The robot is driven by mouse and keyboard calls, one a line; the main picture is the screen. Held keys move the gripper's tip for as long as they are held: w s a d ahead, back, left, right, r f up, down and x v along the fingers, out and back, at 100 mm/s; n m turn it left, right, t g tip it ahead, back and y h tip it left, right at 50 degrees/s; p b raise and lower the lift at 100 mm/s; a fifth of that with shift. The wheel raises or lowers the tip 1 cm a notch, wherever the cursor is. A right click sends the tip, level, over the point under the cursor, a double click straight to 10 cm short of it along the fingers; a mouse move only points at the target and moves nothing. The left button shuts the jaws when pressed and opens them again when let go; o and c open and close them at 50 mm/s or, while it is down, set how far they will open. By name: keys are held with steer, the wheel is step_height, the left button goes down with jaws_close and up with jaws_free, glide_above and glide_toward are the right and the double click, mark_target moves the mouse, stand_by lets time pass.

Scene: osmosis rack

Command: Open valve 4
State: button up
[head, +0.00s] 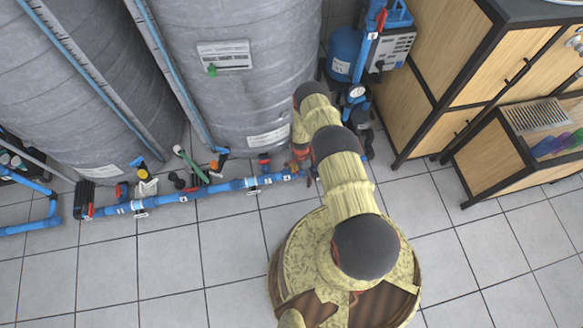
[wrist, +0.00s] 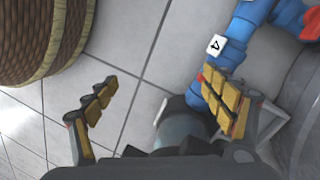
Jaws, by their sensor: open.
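In the wrist view a white tag marked 4 (wrist: 216,45) sits on a blue pipe fitting (wrist: 235,47), at upper right. A red part (wrist: 290,15) shows on the blue fitting at the top right edge; I cannot tell whether it is valve 4's handle. My gripper (wrist: 158,90) is open, its fingers spread wide. The right finger is close to the blue pipe and covers part of it; contact is unclear. Floor tiles show between the fingers. In the head view my arm hides most of the gripper, near the right end of the blue pipe (head: 221,188).
Two large grey tanks (head: 235,80) stand behind the pipe. Wooden cabinets (head: 465,60) stand at the right. The tiled floor (head: 190,270) in front is clear.

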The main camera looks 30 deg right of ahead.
steer(key=w+m, duration=0.1)
steer(key=w, duration=0.2)
steer(key=w+d+m+t, duration=0.1)
steer(key=w, duration=0.1)
steer(key=w+m+t, duration=0.1)
steer(key=w, duration=0.2)
steer(key=shift+w+d+r+h, duration=0.25)
steer(key=shift+w+h, duration=0.05)
steer(key=shift+h, duration=0.1)
steer(key=shift+w+d+m, duration=0.1)
steer(key=shift+w+m, duration=0.25)
steer(key=shift+m, duration=0.45)
steer(key=shift+f+b, duration=1.75)
steer(key=shift+f, duration=2.15)
steer(key=shift+s, duration=0.1)
steer(key=c, duration=1.1)
steer(key=shift+c, duration=0.2)
